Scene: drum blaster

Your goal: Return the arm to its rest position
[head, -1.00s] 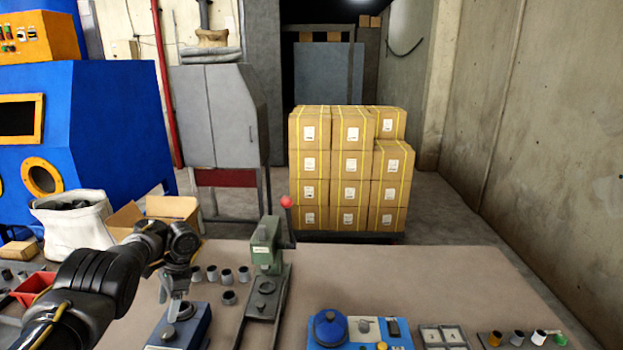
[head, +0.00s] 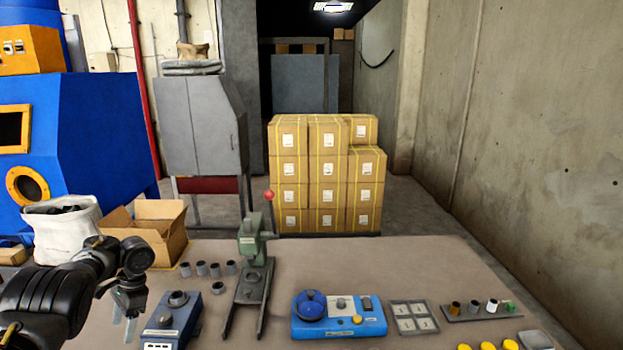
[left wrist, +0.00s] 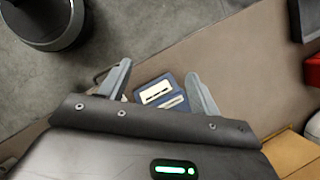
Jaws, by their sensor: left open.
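My left arm comes in from the left in the head view. Its gripper (head: 124,301) hangs fingers-down over the left part of the table (head: 420,262), left of a small blue fixture (head: 172,322). In the left wrist view the two grey fingers (left wrist: 158,88) are spread apart with nothing held between them. A dark blue item with white labels (left wrist: 162,95) shows beyond and between the fingers, apart from them. My right arm and gripper are not in view.
A green press (head: 252,250) with a red knob stands mid-table. Small grey cylinders (head: 201,269), a blue device (head: 340,316) and a grey tray (head: 412,316) are on the table. An open carton (head: 150,228) and white sack (head: 62,230) are behind my arm.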

